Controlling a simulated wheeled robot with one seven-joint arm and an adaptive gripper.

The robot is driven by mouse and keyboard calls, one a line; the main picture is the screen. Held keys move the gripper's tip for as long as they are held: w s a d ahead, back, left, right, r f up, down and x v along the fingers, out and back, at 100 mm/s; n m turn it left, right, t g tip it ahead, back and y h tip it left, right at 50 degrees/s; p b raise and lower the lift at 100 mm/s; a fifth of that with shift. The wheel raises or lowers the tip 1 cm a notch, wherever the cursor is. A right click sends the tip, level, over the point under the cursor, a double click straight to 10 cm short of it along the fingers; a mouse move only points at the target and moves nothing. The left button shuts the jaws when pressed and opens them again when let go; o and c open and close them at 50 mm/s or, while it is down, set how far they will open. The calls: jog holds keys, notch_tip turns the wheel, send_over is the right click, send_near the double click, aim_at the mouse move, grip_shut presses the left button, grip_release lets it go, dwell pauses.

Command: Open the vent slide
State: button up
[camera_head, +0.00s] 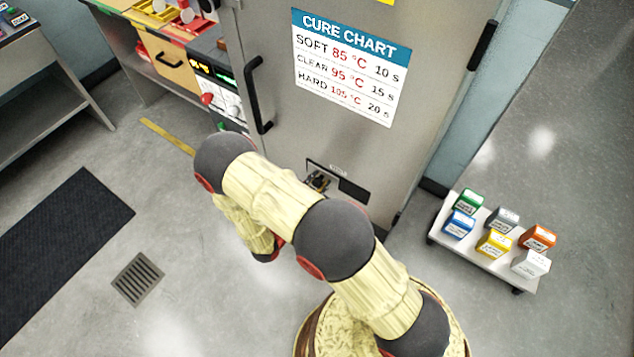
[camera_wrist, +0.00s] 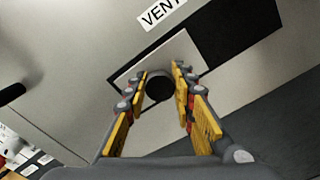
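The vent slide (camera_wrist: 150,58) is a light grey plate on the cabinet front, below a white "VENT" label (camera_wrist: 160,12). A dark round knob (camera_wrist: 160,88) stands out from the plate. A dark strip (camera_wrist: 240,38) lies to the right of the plate. My gripper (camera_wrist: 162,84) is open, with its yellow-padded fingers on either side of the knob; whether either finger touches it I cannot tell. In the head view, my gripper (camera_head: 318,181) is at the vent's left part, hiding much of the plate, and the dark strip (camera_head: 353,191) shows to its right.
The cabinet (camera_head: 270,130) has a black vertical handle (camera_head: 257,95) and a cure chart (camera_head: 350,65) above the vent. A low white stand (camera_head: 470,247) with several coloured boxes is on the floor to the right. A floor drain (camera_head: 137,279) and dark mat (camera_head: 65,255) lie left.

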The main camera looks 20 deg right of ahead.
grip_shut()
dwell(0.4)
jog(key=s+d+p, duration=0.1)
jog(key=s+d, duration=0.5)
jog(key=s, duration=0.2)
jog(key=shift+s+p, duration=0.25)
jog(key=shift+p, duration=0.05)
jog(key=shift+d, duration=0.1)
jog(key=shift+o, duration=1.9)
grip_release()
jog(key=shift+s+f, duration=0.1)
jog(key=shift+o, duration=0.9)
jog(key=shift+s, duration=0.15)
jog(key=v, duration=1.1)
jog(key=shift+a, duration=0.55)
